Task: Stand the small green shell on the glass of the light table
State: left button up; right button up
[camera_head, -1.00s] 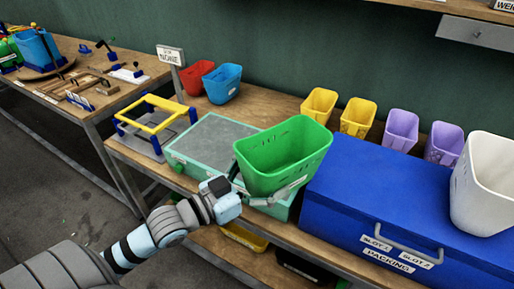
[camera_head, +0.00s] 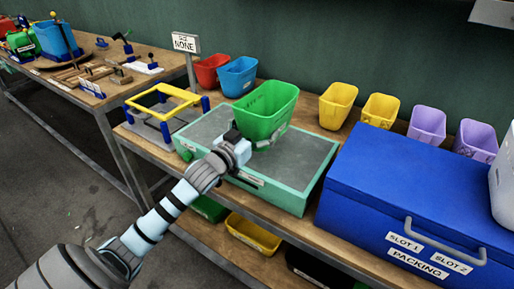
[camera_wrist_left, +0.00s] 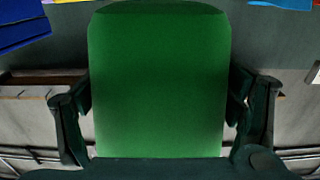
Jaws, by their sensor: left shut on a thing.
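The small green shell (camera_head: 266,108) is an open-topped green bin, upright in the head view. My left gripper (camera_head: 250,143) is shut on it at its lower front. In the left wrist view the shell (camera_wrist_left: 159,85) fills the space between the two fingers (camera_wrist_left: 160,118). The light table is a pale green box with a grey glass top (camera_head: 302,154). The shell is over the rear middle of the glass; I cannot tell whether its base touches. My right gripper is not in view.
A blue packing chest (camera_head: 405,195) stands right of the light table. Red (camera_head: 211,69), blue (camera_head: 238,76), yellow (camera_head: 337,105) and purple (camera_head: 427,123) bins line the back. A yellow-topped frame (camera_head: 165,103) stands to the left. Glass right of the shell is clear.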

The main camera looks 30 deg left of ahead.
pick_arm(q)
notch_tip(320, 180, down, 5)
jog(key=shift+s+b, duration=0.1)
jog(key=shift+b, duration=0.55)
jog(key=shift+r, duration=0.1)
jog(key=o, duration=1.1)
jog(key=shift+c, duration=0.2)
jog(key=s, duration=1.2)
jog(key=shift+d, duration=0.2)
